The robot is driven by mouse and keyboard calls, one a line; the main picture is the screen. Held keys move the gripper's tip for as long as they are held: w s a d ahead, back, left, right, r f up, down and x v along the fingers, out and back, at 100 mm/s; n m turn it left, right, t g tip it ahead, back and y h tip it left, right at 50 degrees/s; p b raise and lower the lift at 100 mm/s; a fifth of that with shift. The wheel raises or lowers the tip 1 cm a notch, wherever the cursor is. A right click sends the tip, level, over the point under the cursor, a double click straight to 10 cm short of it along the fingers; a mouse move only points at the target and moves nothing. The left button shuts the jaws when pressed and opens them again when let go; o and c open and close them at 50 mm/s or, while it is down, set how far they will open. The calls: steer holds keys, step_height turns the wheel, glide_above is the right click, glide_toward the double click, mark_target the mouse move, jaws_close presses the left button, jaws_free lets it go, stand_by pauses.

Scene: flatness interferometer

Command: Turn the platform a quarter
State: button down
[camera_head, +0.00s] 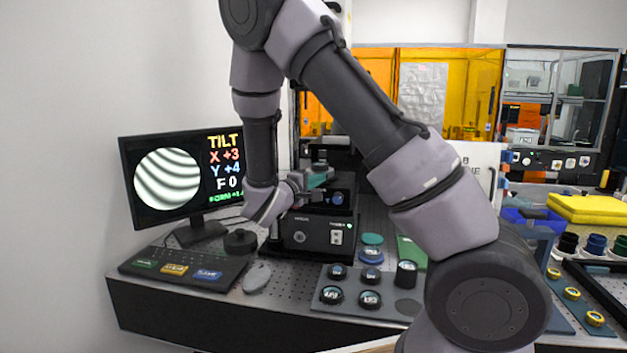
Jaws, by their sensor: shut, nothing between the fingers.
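The black interferometer (312,238) stands on the bench behind my arm, with a small blue round part (337,198) on its front. My gripper (318,181) is at its upper part, pointing right, its fingers closed with nothing seen between them. A teal piece shows at the fingers; I cannot tell whether it is a fingertip or part of the instrument. The platform cannot be made out clearly; my wrist and gripper cover much of that area, and contact cannot be told. The monitor (168,178) shows curved fringes and "TILT X +3 Y +4 F 0".
A keypad (183,268), a black knob (240,241) and a grey mouse (257,277) lie in front of the monitor. A tray (350,309) of round optics sits at the bench's front. A blue bin (533,220) and a yellow case (588,207) are at right.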

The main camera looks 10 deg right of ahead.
steer(key=shift+s+d, duration=0.2)
steer(key=shift+d, duration=1.65)
